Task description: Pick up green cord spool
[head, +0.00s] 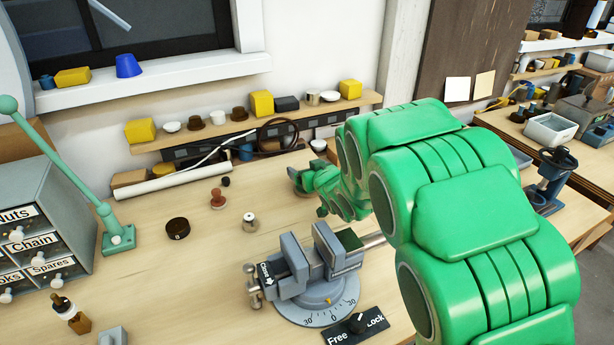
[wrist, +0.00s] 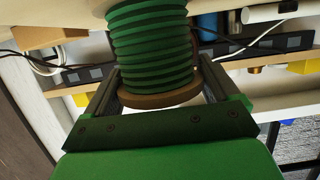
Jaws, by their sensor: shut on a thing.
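The green cord spool (wrist: 150,45) fills the upper middle of the wrist view, with green cord wound between brown end flanges. My gripper (wrist: 155,85) has one finger on each side of the spool and is shut on it. The spool's top end is cut off by the frame edge. In the head view my green arm reaches over the right part of the bench toward the back, and its end is near the wall. The spool is not clearly visible there, hidden by or blending with my arm.
A grey vise (head: 318,265) stands on the bench in front of my arm. A drawer cabinet (head: 40,210) and a green lever (head: 70,165) are at left. A wall shelf (head: 260,120) with small items runs along the back.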

